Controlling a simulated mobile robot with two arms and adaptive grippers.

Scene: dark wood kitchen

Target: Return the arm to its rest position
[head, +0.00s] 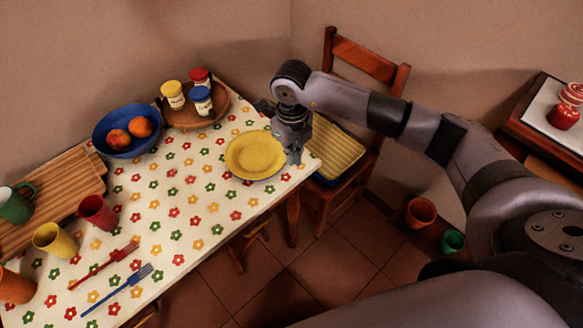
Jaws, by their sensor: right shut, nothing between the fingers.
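My right arm reaches in from the right. My right gripper (293,156) is shut and empty, pointing down at the right edge of the table, just beside the yellow plate (255,154). From this angle I cannot tell whether it touches the plate or the table. My left gripper does not show.
The table (190,213) has a flowered cloth. On it are a blue bowl (127,130) with fruit, a round tray (219,104) with jars, a wooden board (51,207), several cups and two forks (117,290). A chair (366,57) stands behind my arm. Two pots (421,212) are low at right.

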